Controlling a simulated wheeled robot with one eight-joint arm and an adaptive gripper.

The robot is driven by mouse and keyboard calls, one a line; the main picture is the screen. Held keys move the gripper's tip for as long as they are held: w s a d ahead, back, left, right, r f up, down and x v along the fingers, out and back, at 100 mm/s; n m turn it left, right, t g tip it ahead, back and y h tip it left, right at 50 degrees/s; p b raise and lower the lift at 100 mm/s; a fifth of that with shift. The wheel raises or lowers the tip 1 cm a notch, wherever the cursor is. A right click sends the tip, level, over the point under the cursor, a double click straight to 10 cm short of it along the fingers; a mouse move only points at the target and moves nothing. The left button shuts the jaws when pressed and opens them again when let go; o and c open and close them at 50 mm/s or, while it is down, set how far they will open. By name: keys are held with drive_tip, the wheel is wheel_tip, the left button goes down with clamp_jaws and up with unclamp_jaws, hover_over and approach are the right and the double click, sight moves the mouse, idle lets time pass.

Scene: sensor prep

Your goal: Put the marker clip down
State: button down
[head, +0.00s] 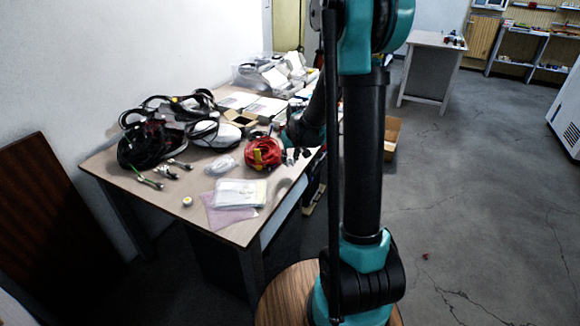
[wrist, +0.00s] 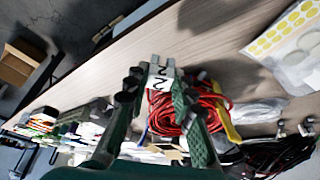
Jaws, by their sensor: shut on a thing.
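The marker clip (wrist: 160,77), a small white piece with black "2" figures, is between my fingertips in the wrist view. My gripper (wrist: 158,84) is shut on it, over the wooden table (wrist: 120,72) near its edge. In the head view my gripper (head: 290,150) is at the table's right edge, beside a red cable coil (head: 262,152). The clip is too small there to make out clearly. I cannot tell whether it touches the tabletop.
The red cable coil, with a yellow piece, lies close to my fingers. Black cables (head: 140,148), a clear bag (head: 222,165) and a white packet (head: 240,193) lie on the table. A cardboard box (head: 391,135) stands on the floor. Bare tabletop shows at the front edge.

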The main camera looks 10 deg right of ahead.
drive_tip(key=shift+f, duration=1.85)
drive_tip(key=c, duration=1.3)
unclamp_jaws()
drive_tip(key=shift+f, duration=0.1)
drive_tip(key=a+v, duration=0.1)
drive_tip(key=v, duration=1.1)
drive_tip(key=shift+m+h, duration=0.3)
drive_tip(key=shift+m, duration=0.6)
drive_tip(key=s+d+f, duration=0.1)
drive_tip(key=s+f, duration=0.1)
drive_tip(key=s, duration=0.6)
drive_tip(key=s+d+f, duration=0.2)
drive_tip(key=s, duration=0.6)
drive_tip(key=s+d+f, duration=0.1)
drive_tip(key=s+f, duration=0.1)
drive_tip(key=s, duration=0.6)
drive_tip(key=shift+s+d+f, duration=0.1)
drive_tip(key=shift+s+d, duration=0.05)
